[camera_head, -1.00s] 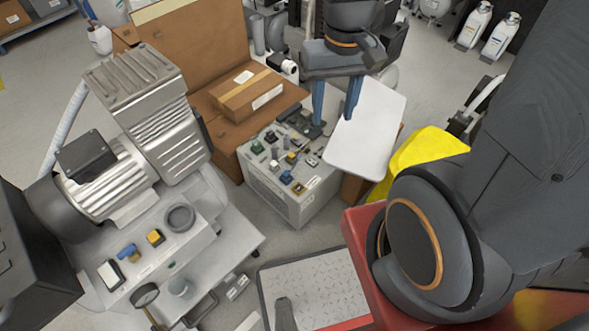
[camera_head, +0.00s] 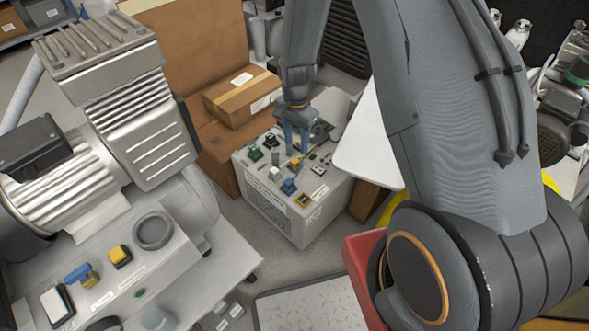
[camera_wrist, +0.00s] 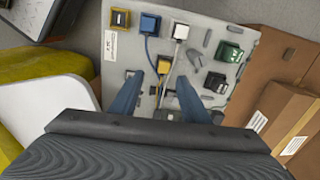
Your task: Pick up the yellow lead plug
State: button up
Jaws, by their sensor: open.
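The yellow lead plug (camera_wrist: 164,65) shows in the wrist view as a small yellow block with a thin lead, on top of a light grey unit (camera_wrist: 198,22). In the head view the yellow plug (camera_head: 295,162) sits among several coloured blocks on the unit's top. My gripper (camera_wrist: 158,79) is open and empty, with its two blue fingers spread apart. In the wrist view the plug appears between the fingertips and slightly beyond them. In the head view my gripper (camera_head: 297,149) is just behind the plug. I cannot tell the exact height gap.
Close to the plug are a blue block (camera_wrist: 150,24), a white block (camera_wrist: 181,31) and green blocks (camera_wrist: 230,50). A yellow-black block (camera_wrist: 120,18) sits at the unit's corner. A cardboard box (camera_head: 243,96) stands beside the unit, and a white panel (camera_head: 367,145) is on the other side.

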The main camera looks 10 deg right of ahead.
aim_at(295, 160)
jog(key=f, duration=0.1)
jog(key=w+f, duration=0.1)
jog(key=shift+f+m, duration=0.3)
jog(key=shift+f, duration=0.1)
jog(key=shift+w+f+b, duration=0.1)
jog(key=shift+f+b, duration=0.8)
jog(key=shift+f, duration=2.9)
grip_shut()
notch_tip(295, 160, up, 10)
jog(key=shift+f+p, duration=0.25)
jog(key=shift+p, duration=0.6)
jog(key=shift+r+p, duration=0.75)
jog(key=shift+r, duration=0.45)
